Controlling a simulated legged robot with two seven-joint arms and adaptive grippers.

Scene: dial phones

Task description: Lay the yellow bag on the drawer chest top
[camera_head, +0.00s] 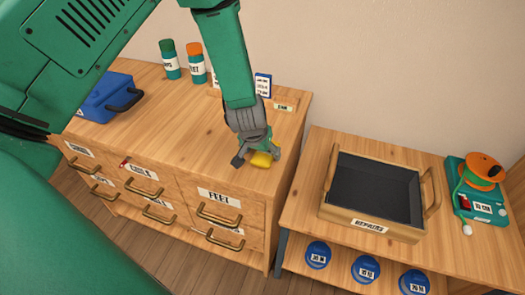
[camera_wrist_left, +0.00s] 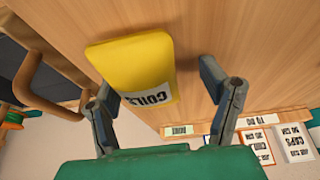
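The yellow bag (camera_head: 262,160) lies on the drawer chest top (camera_head: 185,125), near its right edge. In the left wrist view the yellow bag (camera_wrist_left: 130,65) is flat, with a white label reading COILS, on the wooden top (camera_wrist_left: 245,40). My left gripper (camera_head: 257,157) is just over the bag, pointing down. Its two fingers (camera_wrist_left: 155,82) are spread wide with the bag showing between and beyond them. No grip on the bag is visible. In the head view the gripper partly hides the bag. My right gripper is not in view.
A blue case (camera_head: 103,98) sits at the chest's left. Two bottles (camera_head: 195,64) and label cards (camera_head: 263,85) stand along the back. On the right bench are a handled tray (camera_head: 372,190) and a green device with an orange reel (camera_head: 482,170). The chest's middle is clear.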

